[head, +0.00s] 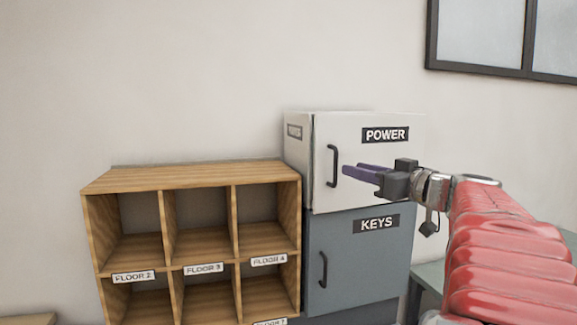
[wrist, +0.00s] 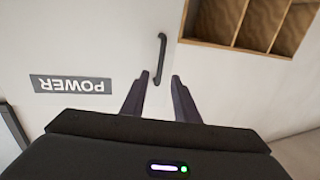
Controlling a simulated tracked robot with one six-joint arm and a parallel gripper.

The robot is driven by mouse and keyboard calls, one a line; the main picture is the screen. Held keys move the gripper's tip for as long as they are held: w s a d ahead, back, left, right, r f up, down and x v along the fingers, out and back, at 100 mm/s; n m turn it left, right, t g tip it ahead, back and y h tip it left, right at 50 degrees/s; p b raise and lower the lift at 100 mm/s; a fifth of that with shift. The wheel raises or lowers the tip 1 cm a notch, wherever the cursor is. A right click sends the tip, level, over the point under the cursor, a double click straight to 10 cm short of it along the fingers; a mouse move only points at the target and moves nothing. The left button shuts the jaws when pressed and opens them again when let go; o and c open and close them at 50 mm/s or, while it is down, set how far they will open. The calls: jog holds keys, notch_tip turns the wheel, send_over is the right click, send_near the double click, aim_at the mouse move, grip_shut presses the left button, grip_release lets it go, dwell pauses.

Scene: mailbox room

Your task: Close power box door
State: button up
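The white power box (head: 345,190) has a POWER label and a dark vertical handle (head: 333,166) on the left of its front door. The door looks shut or nearly flush; a thin dark seam shows along its left edge. My gripper (head: 352,168) is in front of the door, just right of the handle in the head view. In the wrist view, which is upside down, the fingers of my gripper (wrist: 160,78) are apart and empty. The handle (wrist: 161,58) lies between and just beyond the fingertips; I cannot tell if they touch the door.
A grey KEYS box (head: 355,260) with its own handle sits directly below the power box. A wooden pigeonhole shelf (head: 190,175) with floor labels stands close on the left. A table edge (head: 430,275) shows at the lower right. A window (head: 480,35) is on the upper right wall.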

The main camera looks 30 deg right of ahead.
jog(key=w, duration=0.6)
jog(key=shift+w, duration=0.35)
grip_shut()
dwell(0.4)
